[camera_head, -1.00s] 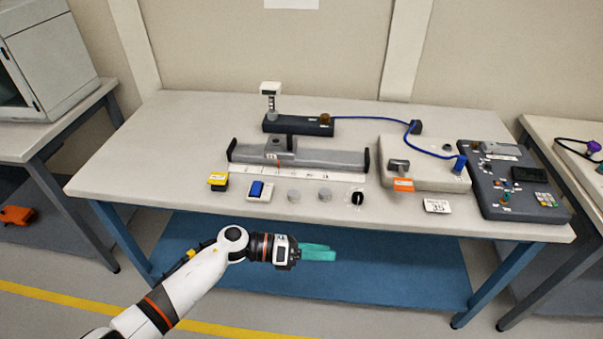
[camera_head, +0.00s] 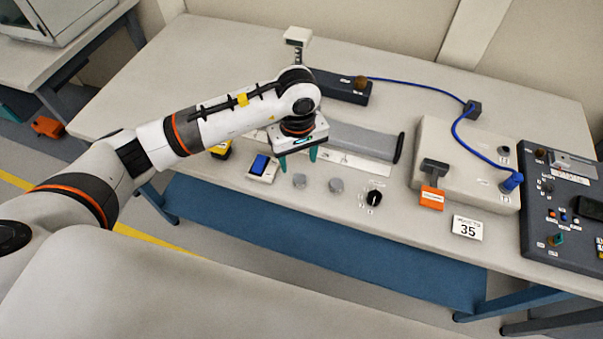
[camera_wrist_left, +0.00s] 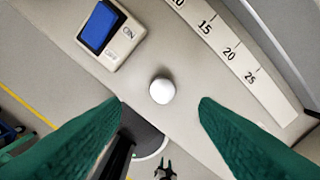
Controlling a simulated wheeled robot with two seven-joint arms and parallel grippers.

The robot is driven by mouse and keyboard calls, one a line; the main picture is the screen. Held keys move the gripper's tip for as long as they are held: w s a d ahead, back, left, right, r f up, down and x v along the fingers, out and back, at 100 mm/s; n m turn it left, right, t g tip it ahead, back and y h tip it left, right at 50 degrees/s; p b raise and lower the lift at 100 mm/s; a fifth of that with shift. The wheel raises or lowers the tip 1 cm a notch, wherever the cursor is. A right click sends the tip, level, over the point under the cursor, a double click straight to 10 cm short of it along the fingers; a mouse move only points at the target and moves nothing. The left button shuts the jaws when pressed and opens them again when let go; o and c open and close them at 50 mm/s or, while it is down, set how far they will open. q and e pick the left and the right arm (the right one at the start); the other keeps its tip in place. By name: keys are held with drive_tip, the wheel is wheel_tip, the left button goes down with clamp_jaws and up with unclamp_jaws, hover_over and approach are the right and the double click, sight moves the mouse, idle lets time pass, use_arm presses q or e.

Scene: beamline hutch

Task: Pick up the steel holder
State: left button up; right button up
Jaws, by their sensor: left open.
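Two small round grey metal pieces lie near the front of the table, a left one (camera_head: 300,181) and a right one (camera_head: 336,185). I cannot tell for sure which is the steel holder. My left gripper (camera_head: 298,160) is open and empty, pointing down over the table just behind the left piece. In the left wrist view the left piece (camera_wrist_left: 161,90) shows as a pale round top, framed between the green fingertips and apart from both. The right piece does not show there. A tiny green-tipped shape (camera_wrist_left: 164,170) at the bottom may be my right gripper.
A blue switch box (camera_head: 263,168) is left of the pieces, a black dial (camera_head: 374,197) right. Behind are a ruler strip (camera_head: 360,164) and grey rail (camera_head: 365,143). An orange-tagged box (camera_head: 455,185), sign (camera_head: 467,227) and control panel (camera_head: 565,215) stand right.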

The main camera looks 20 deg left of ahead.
sight(300, 178)
use_arm(q)
wheel_tip(300, 178, down, 2)
drive_tip(key=shift+f, duration=0.1)
drive_tip(key=shift+w+d+f+p, duration=0.1)
drive_tip(key=shift+d+f+p, duration=0.05)
drive_tip(key=shift+f+p, duration=0.4)
wheel_tip(300, 178, down, 4)
drive_tip(key=shift+r+p, duration=0.15)
drive_tip(key=shift+p, duration=0.4)
drive_tip(key=shift+f, duration=0.4)
use_arm(e)
drive_tip(key=shift+w+a+r, duration=0.1)
drive_tip(key=shift+w+r, duration=0.25)
drive_tip(key=shift+r, duration=0.3)
drive_tip(key=shift+w+a+r, duration=0.1)
drive_tip(key=shift+w+r, duration=0.25)
drive_tip(key=shift+r, duration=0.25)
use_arm(q)
drive_tip(key=shift+c, duration=0.3)
drive_tip(key=c, duration=1)
use_arm(e)
drive_tip(key=shift+s, duration=0.15)
